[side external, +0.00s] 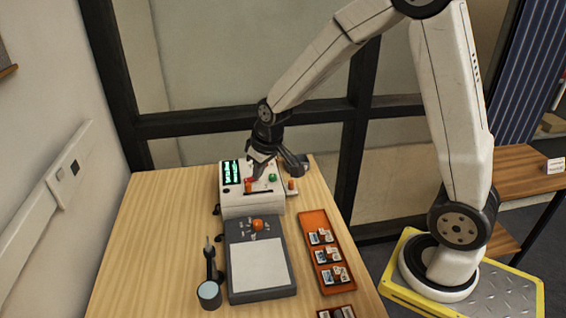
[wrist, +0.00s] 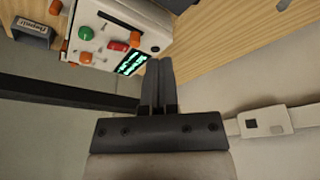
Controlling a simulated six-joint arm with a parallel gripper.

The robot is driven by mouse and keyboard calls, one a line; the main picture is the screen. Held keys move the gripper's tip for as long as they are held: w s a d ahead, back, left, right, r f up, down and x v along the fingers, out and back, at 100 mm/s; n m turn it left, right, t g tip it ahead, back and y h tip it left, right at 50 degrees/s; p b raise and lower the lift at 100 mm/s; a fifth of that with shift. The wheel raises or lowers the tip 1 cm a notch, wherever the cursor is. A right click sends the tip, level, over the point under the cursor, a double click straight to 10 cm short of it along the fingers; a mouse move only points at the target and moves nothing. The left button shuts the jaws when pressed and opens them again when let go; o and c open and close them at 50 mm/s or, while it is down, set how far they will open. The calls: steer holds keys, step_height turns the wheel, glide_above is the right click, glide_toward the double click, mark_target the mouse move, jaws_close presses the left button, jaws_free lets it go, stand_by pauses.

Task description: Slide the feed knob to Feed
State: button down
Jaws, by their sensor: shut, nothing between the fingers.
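The white machine (side external: 252,205) stands at the far end of the table with a control panel on top. An orange knob (side external: 247,187) sits at the left end of a dark slot; it seems to be the feed knob, but no label is legible. An orange knob also shows in the wrist view (wrist: 85,58). My gripper (side external: 257,178) is over the panel, close to the knobs; contact cannot be told. In the wrist view my gripper (wrist: 159,62) is shut and empty, its fingertips near the green display (wrist: 132,62).
A red button (wrist: 118,46) and green button (wrist: 86,33) are on the panel. A grey bed (side external: 262,292) with a white sheet adjoins the machine. An orange tray (side external: 313,222) holds small items to the right. A dark-armed lamp-like device (side external: 209,293) stands at left. Bare table lies left.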

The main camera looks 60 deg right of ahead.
glide_above(248, 189)
steer(key=w, duration=0.3)
steer(key=shift+w+d+f+t, duration=0.1)
steer(key=shift+d+f+t, duration=0.25)
steer(key=shift+f, duration=0.4)
steer(key=shift+f, duration=0.1)
steer(key=shift+x, duration=4.9)
steer(key=shift+s, duration=2)
steer(key=shift+d, duration=0.1)
steer(key=shift+s+d, duration=2.1)
steer(key=shift+s, duration=0.1)
steer(key=shift+w, duration=0.2)
